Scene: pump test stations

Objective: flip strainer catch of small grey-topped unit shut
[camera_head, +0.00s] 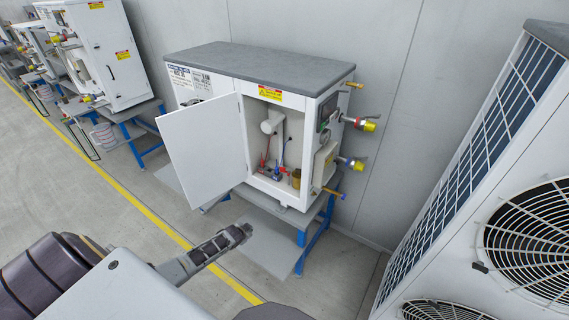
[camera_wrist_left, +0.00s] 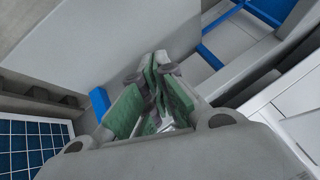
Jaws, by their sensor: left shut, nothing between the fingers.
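The small grey-topped unit (camera_head: 215,88) is a white cabinet with a grey top, standing on a blue-legged stand. Its front door (camera_head: 203,150) hangs open to the left. Inside the open bay are a white cylinder, red handles, a blue part and a brass-coloured fitting (camera_head: 296,178). I cannot make out the strainer catch at this size. My left gripper (camera_head: 246,230) is shut and empty, in front of and below the unit, apart from it. In the left wrist view its green-padded fingers (camera_wrist_left: 157,65) are together, with blue stand parts beyond.
Yellow-ended valves (camera_head: 368,125) stick out of the unit's right side. A large white fan unit (camera_head: 500,200) stands at the right. Another white unit (camera_head: 100,60) stands on a blue stand at the back left. Open floor with a yellow line (camera_head: 130,197) lies at the left.

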